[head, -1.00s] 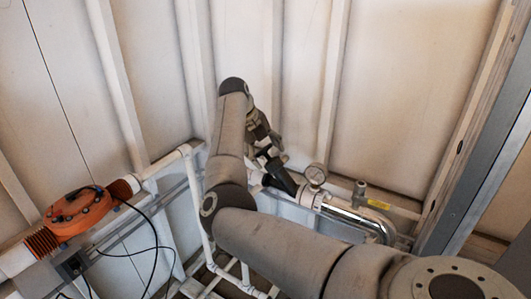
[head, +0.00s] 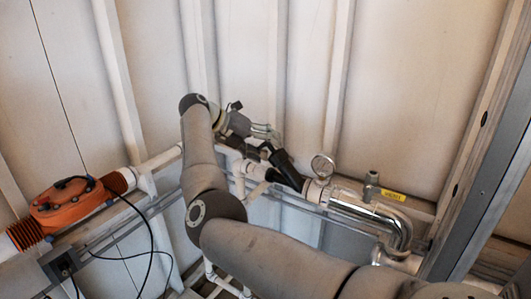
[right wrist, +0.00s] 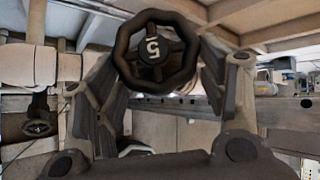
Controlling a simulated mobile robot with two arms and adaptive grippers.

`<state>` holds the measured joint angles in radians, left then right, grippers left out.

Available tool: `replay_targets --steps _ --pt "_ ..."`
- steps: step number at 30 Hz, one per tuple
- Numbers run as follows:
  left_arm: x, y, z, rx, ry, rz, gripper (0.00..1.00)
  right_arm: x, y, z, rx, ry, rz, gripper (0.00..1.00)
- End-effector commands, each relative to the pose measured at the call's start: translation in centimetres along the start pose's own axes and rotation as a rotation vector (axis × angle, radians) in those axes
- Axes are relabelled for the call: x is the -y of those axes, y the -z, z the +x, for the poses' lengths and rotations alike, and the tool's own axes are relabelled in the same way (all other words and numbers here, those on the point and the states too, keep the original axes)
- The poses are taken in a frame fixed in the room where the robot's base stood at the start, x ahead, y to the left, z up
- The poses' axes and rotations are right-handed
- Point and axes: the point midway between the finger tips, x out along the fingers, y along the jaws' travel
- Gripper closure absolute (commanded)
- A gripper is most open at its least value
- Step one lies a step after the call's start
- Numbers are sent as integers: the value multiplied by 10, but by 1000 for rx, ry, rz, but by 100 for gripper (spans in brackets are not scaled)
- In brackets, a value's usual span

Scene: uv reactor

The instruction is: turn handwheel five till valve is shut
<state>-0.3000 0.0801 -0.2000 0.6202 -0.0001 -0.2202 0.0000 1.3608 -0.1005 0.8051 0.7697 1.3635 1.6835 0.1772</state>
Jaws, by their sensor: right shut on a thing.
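Handwheel five (right wrist: 155,52) is a dark, lobed wheel with a white 5 on its hub, upside down in the right wrist view. My right gripper (right wrist: 160,72) is shut on this wheel, with one finger at each side of it. In the head view my right gripper (head: 262,132) is by the back wall, above the white pipes. The wheel cannot be made out clearly there, and the valve's opening state does not show. My left gripper is not in view.
A black pipe part (head: 287,170) and a round gauge (head: 322,166) are close to the right gripper. A shiny bent pipe (head: 385,215) is to the right. An orange housing (head: 70,205) with cables is at left. Another dark handwheel (right wrist: 38,126) shows in the wrist view.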

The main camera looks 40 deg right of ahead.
Motion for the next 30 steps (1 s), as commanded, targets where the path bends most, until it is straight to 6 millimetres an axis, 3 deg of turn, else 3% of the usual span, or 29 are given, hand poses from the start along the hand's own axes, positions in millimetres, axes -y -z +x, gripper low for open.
replay_targets --steps 15,30 --pt "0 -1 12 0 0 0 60 -5 -1 0 -1 133 160 58" --pt "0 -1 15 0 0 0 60 -7 0 0 -1 173 211 58"
